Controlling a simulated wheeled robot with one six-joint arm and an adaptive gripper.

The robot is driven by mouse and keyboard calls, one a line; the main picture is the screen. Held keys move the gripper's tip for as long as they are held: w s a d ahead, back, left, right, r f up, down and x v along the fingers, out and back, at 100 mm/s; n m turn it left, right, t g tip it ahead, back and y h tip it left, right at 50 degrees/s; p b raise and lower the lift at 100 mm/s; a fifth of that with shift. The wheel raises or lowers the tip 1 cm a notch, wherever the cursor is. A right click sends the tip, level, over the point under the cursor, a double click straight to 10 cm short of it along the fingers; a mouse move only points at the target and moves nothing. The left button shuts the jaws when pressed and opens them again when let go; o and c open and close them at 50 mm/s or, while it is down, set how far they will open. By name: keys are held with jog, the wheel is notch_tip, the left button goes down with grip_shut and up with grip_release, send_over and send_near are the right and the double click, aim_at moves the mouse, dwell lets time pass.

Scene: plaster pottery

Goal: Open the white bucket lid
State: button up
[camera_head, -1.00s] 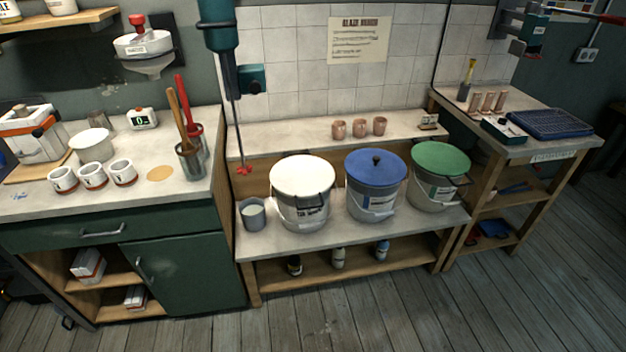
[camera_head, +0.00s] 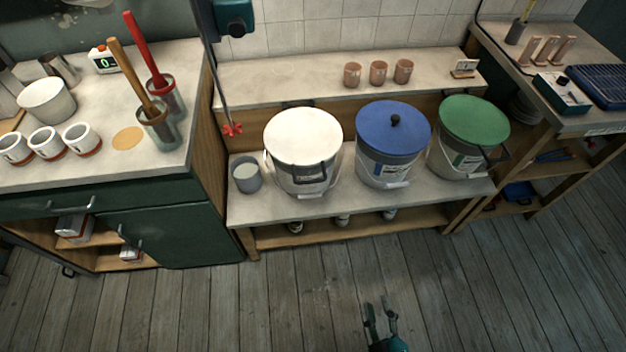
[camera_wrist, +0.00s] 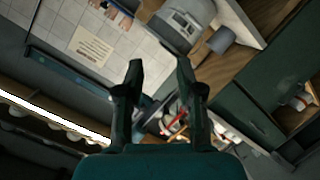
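The white bucket (camera_head: 304,183) stands on the low bench with its white lid (camera_head: 303,136) on top. A dark handle shows at the front right of the lid. My gripper (camera_head: 380,309) is at the lower middle of the head view, out over the floor and apart from the bucket. Its two fingers stand apart with nothing between them. In the wrist view my gripper (camera_wrist: 158,72) is also open and empty. A grey-white bucket shows tilted at the top of the wrist view; I cannot tell which one it is.
A blue-lidded bucket (camera_head: 389,145) and a green-lidded bucket (camera_head: 468,139) stand to the right of the white one. A small grey cup (camera_head: 247,177) and a hanging mixer with a red tip (camera_head: 232,130) are close on its left. The wooden floor in front is clear.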

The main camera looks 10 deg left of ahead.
jog(key=w+a+f+n+y, duration=0.1)
jog(key=w+a+n, duration=0.25)
jog(key=w, duration=0.35)
jog(key=w+a+f+n, duration=0.1)
jog(key=w+a+n, duration=0.2)
jog(key=w+a, duration=0.25)
jog(key=n, duration=0.4)
send_near(312, 181)
jog(key=shift+t, duration=0.3)
jog(key=x, duration=0.7)
jog(key=f+x, duration=0.1)
jog(key=x, duration=0.2)
jog(key=shift+w+a, duration=0.1)
jog(key=shift+a, duration=0.05)
grip_shut()
